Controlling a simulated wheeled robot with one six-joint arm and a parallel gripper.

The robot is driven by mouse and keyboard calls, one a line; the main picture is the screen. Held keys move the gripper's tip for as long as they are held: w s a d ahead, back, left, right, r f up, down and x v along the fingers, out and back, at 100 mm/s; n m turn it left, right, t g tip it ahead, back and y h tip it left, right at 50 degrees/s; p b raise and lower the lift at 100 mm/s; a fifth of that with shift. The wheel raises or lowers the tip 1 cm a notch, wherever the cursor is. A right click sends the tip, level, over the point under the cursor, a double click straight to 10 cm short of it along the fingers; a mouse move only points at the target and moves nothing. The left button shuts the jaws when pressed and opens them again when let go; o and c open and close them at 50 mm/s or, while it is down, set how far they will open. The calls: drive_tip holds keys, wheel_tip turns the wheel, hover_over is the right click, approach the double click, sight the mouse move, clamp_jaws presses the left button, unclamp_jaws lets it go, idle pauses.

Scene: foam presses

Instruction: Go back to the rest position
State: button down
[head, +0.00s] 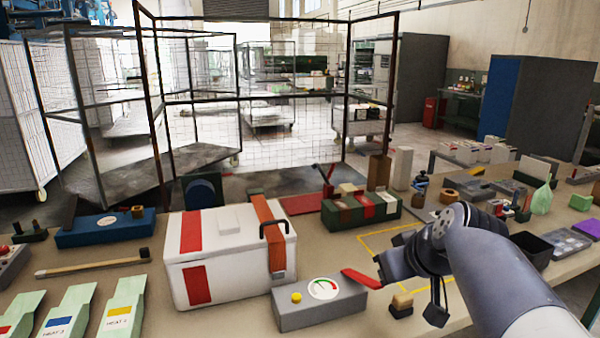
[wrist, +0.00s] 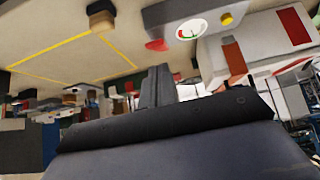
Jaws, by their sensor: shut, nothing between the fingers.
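My gripper (head: 392,262) is in the air above the right half of the table in the head view, at the end of my arm, which comes in from the lower right. In the wrist view its dark fingers (wrist: 154,86) are together, with nothing between them. The fingertips are partly hidden in the head view by the gripper's own body. The gripper is apart from the grey gauge box (head: 320,302) to its left and near the yellow tape outline (head: 375,234) on the table.
A white case with red stripes (head: 230,262) stands left of centre. A green box (head: 360,212) and a brown block (head: 379,172) stand behind my gripper. A small wood-topped black block (head: 401,305) is below it. A black tray (head: 533,246) is right. Mesh cages stand behind the table.

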drive_tip(key=shift+s+f+x, duration=0.15)
drive_tip(key=shift+x, duration=0.8)
drive_tip(key=shift+s+f+x, duration=0.15)
drive_tip(key=shift+x, duration=0.75)
drive_tip(key=shift+d, duration=0.1)
